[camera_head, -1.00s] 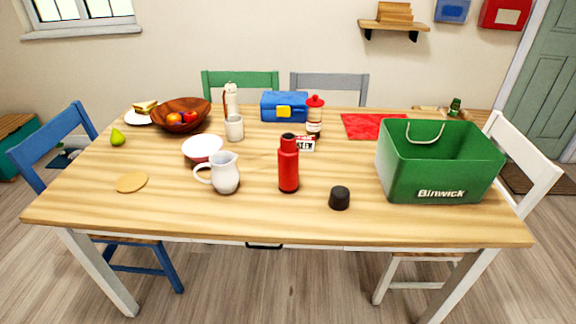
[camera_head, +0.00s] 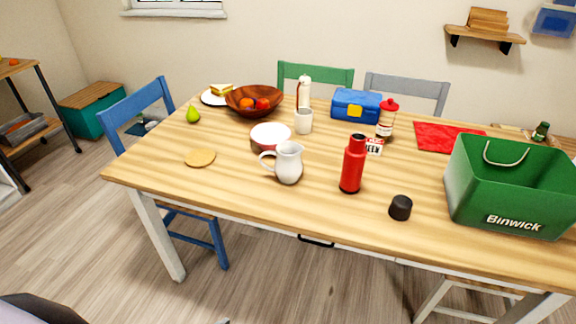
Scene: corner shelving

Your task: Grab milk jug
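The milk jug (camera_head: 289,163) is a white pitcher with its handle on the left. It stands upright near the front edge of the wooden table (camera_head: 240,187), in front of a white and red bowl (camera_head: 271,135) and left of a red bottle (camera_head: 353,164). Nothing holds it. Neither of my grippers can be made out. A dark rounded shape at the bottom left corner may be part of my own body.
A round tan disc (camera_head: 200,158) lies left of the jug. A black cap (camera_head: 400,207) and a green Binwick bin (camera_head: 512,187) stand to the right. A blue chair (camera_head: 140,105) is at the table's left end. The tabletop directly before the jug is clear.

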